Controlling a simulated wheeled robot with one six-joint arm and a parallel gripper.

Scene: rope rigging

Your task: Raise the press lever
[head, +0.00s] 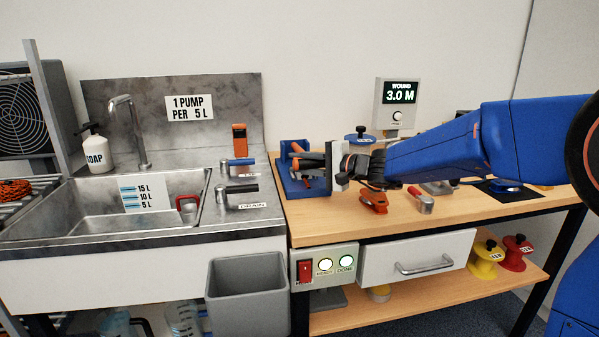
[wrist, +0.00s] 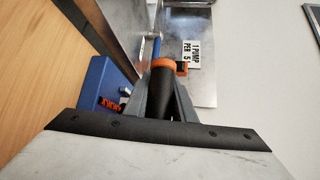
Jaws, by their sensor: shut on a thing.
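The press (head: 293,186) is a blue frame at the left end of the wooden workbench. Its lever (head: 309,156) shows as a dark and orange bar beside my gripper, partly hidden by it. In the wrist view the lever's black grip (wrist: 160,92) with an orange end lies between my grey fingers, and the blue press body (wrist: 98,84) is to its left. My gripper (head: 325,166) reaches in from the right and is shut on the lever. The lever's exact angle is hard to tell.
A steel sink (head: 110,208) with a tap stands to the left. A display box (head: 397,100) reading 3.0 M stands behind. A grey bin (head: 248,290) is below.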

